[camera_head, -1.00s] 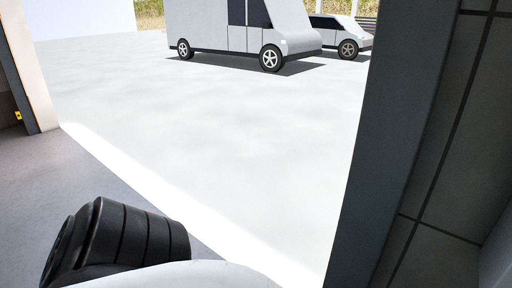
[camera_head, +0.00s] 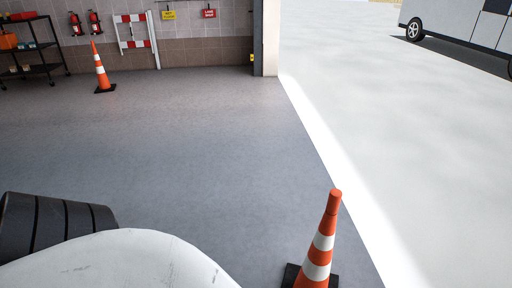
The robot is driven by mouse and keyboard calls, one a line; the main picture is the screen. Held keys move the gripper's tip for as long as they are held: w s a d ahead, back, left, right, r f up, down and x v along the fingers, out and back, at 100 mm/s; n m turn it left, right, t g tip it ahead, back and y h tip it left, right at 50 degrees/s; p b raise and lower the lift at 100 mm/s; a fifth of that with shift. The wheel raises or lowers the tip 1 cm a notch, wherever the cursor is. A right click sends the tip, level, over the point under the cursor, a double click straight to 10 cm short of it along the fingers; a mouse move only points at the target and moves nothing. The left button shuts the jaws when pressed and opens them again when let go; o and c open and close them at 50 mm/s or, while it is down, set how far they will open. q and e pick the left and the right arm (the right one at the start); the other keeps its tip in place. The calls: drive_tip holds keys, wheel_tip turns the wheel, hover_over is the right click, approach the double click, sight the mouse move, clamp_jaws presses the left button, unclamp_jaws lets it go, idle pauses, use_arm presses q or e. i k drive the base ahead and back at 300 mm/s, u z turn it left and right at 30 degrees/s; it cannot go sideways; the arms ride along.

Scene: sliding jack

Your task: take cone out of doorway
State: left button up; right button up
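An orange cone (camera_head: 325,243) with white bands and a black base stands upright on the grey floor at the bottom, right of centre. It is just inside the bright edge of the doorway (camera_head: 335,170); the bottom of its base is cut off by the picture edge. A second orange and white cone (camera_head: 101,72) stands upright farther back at the left, near the wall. Neither gripper shows. Only a white and black ribbed part of my own arm shows at the lower left, apart from both cones in the picture.
The doorway's post (camera_head: 267,40) stands at the top centre. A black shelf (camera_head: 45,68) and a red and white barrier (camera_head: 137,40) are along the back wall. The grey floor between is clear. A white van (camera_head: 455,22) is parked outside on pale ground.

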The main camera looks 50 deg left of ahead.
sight(315, 272)
drive_tip(key=u, duration=2.5)
drive_tip(key=i, duration=3)
drive_tip(key=z, duration=3.6)
drive_tip(key=i, duration=0.5)
